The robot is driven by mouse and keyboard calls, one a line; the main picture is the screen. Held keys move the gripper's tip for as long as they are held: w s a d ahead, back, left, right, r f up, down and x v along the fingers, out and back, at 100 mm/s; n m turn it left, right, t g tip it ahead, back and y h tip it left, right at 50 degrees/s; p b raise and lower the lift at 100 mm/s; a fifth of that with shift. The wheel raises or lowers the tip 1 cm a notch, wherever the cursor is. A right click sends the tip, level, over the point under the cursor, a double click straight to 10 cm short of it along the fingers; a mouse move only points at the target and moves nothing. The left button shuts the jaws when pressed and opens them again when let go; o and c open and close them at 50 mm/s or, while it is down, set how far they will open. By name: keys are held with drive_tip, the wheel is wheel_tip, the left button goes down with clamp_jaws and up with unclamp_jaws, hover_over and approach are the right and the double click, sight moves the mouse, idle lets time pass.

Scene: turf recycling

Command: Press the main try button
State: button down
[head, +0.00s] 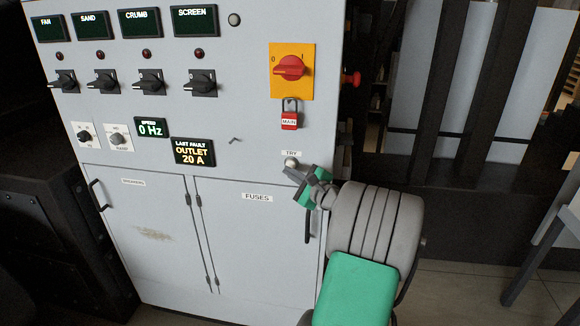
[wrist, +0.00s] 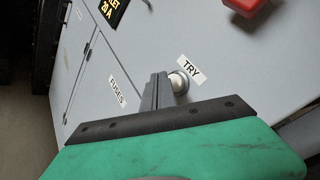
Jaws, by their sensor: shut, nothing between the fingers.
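The try button (head: 291,162) is a small round white button on the grey cabinet front, below a TRY label (head: 291,153). It also shows in the wrist view (wrist: 179,82), next to its label (wrist: 191,68). My gripper (head: 289,171) is shut and empty, with its tips just below the button in the head view. In the wrist view the fingers (wrist: 157,88) point at the panel right beside the button and overlap its edge. I cannot tell whether they touch it.
A red MAIN padlock (head: 290,119) hangs under the red rotary switch (head: 291,68) on its yellow plate. Fuse doors (head: 257,230) with a dark handle lie below the button. A fault display (head: 194,151) reads OUTLET 20 A. Several black knobs line the upper panel.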

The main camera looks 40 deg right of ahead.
drive_tip(key=shift+d, duration=0.1)
drive_tip(key=shift+w+d, duration=0.2)
drive_tip(key=shift+w+d+p, duration=0.2)
drive_tip(key=shift+d+p, duration=0.1)
idle(0.5)
drive_tip(key=shift+s+a, duration=0.5)
drive_tip(key=shift+a, duration=0.15)
drive_tip(key=shift+s+a+p, duration=0.35)
drive_tip(key=shift+s+a, duration=0.55)
drive_tip(key=shift+a, duration=0.3)
drive_tip(key=shift+s+a+p, duration=0.35)
drive_tip(key=shift+s+a, duration=0.55)
drive_tip(key=shift+a, duration=0.25)
